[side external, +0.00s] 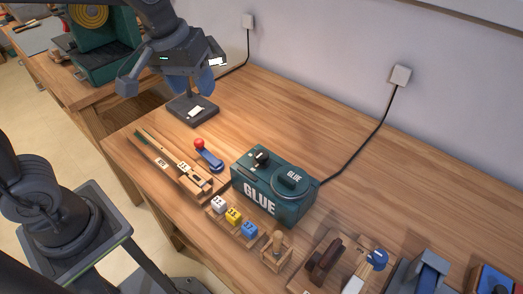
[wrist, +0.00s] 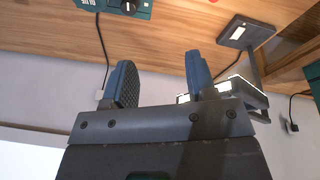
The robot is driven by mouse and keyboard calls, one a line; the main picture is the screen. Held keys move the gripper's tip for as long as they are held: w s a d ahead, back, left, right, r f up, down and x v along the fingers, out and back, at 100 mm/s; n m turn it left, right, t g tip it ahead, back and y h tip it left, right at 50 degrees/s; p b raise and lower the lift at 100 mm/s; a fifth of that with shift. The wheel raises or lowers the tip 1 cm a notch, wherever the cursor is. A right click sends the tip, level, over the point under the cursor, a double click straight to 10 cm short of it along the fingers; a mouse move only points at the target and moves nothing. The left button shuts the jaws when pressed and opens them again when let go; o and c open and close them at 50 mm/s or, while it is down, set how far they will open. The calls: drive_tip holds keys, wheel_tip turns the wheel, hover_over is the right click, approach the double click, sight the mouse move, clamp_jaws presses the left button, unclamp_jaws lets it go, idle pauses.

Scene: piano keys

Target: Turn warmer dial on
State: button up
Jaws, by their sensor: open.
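The dark green glue warmer (side external: 262,197) sits on the wooden bench in the side view, with GLUE on its front and a round lid on top. Its black dial (side external: 261,158) with a pale mark is on the top left. In the wrist view the warmer (wrist: 96,3) is cut off at the top edge, with the dial (wrist: 129,6) showing. My gripper (wrist: 160,72) is open, with nothing between its two blue fingers. In the side view it is up at the back left, well away from the dial, partly overlapping a desk lamp; one blue finger clearly shows.
The lamp base (side external: 192,110) stands below my gripper. A red-knobbed lever (side external: 207,153), a wooden tool tray (side external: 188,172), numbered blocks (side external: 233,216) and a wooden peg stand (side external: 277,250) surround the warmer's left and front. A cord (side external: 368,142) runs to the wall. Bench behind is clear.

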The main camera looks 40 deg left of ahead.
drive_tip(key=shift+o, duration=1)
drive_tip(key=w+d+f+n+g, duration=0.1)
drive_tip(key=w+d+f+n, duration=0.1)
drive_tip(key=w, duration=0.3)
drive_tip(key=shift+w+d+f, duration=0.25)
drive_tip(key=shift+d, duration=0.35)
drive_tip(key=n+g, duration=0.2)
drive_tip(key=n, duration=0.1)
hover_over(261, 154)
wheel_tip(261, 154, down, 5)
wheel_tip(261, 154, down, 14)
drive_tip(key=shift+r, duration=0.15)
drive_tip(key=shift+c, duration=0.3)
drive_tip(key=c, duration=0.9)
drive_tip(key=shift+o, duration=0.2)
